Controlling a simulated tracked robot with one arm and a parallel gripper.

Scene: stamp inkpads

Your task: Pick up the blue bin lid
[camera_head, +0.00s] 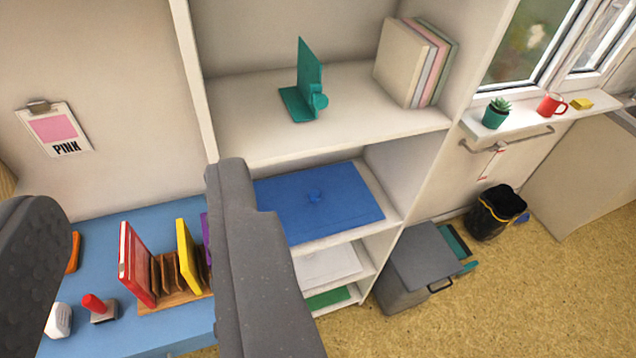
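The blue bin lid (345,205) is a flat blue panel with a small knob in its middle. It lies flat on the middle shelf of the white shelf unit, its left part hidden behind my right finger. My gripper (138,188) is open, its two dark grey fingers wide apart in the foreground. I see nothing held between them. The lid is beyond and to the right of the right finger.
A teal upright piece (309,75) and several books (412,62) stand on the shelf above. A blue desk (110,225) with a wooden rack (178,292) is at left. A grey bin (415,265) and black bin (493,215) stand on the floor, which is clear at lower right.

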